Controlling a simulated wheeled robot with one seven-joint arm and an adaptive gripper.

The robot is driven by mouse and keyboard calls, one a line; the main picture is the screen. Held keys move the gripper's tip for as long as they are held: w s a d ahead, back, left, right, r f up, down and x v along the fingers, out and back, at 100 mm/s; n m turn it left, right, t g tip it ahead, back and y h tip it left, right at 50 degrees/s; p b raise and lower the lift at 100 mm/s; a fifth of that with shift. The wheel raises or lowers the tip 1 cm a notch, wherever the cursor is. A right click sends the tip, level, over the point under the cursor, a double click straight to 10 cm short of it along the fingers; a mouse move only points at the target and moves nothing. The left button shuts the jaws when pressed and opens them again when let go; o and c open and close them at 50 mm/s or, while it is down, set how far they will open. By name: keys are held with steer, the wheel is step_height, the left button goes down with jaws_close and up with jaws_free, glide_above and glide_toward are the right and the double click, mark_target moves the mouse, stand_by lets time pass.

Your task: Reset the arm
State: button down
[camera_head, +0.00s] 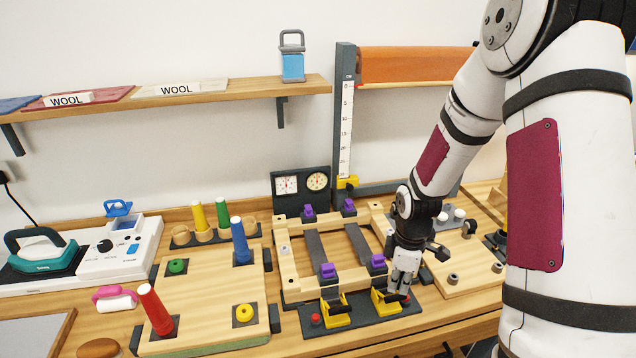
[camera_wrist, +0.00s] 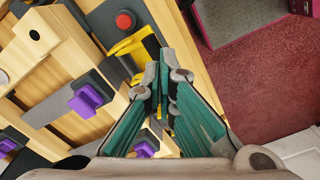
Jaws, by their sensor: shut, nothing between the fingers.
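My gripper (camera_head: 399,292) hangs at the end of my white arm, over the front right of the wooden frame fixture. Its fingers point down near the right yellow clamp (camera_head: 388,304). In the wrist view my gripper (camera_wrist: 158,75) shows its two teal-padded fingers closed together with nothing held. Yellow parts lie just beyond and beside the fingertips there. I cannot tell whether the fingertips touch the yellow clamp.
The wooden frame (camera_head: 292,278) carries dark straps and purple clips (camera_head: 328,270). A red button (camera_wrist: 125,20) sits at its front. Left is a wooden board (camera_head: 205,292) with coloured cones. A shelf (camera_head: 220,95) and an upright ruler (camera_head: 346,130) stand behind.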

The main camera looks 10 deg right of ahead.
steer(key=shift+r+p, duration=0.7)
steer(key=shift+r, duration=1.35)
steer(key=s+a+r+m+t+h+b, duration=0.1)
steer(key=s+a+r+m+t, duration=0.2)
steer(key=r, duration=0.8)
steer(key=s+a+r+m+t+b, duration=0.15)
steer(key=s+a+r+m, duration=0.3)
steer(key=r, duration=0.65)
steer(key=s+a+r+m+t+y+b, duration=0.1)
steer(key=s+a+r+m, duration=0.2)
steer(key=s, duration=0.4)
steer(key=shift+s+a+m+b, duration=0.15)
steer(key=shift+a+m+b, duration=0.2)
steer(key=shift+m, duration=0.4)
steer(key=shift+r, duration=0.15)
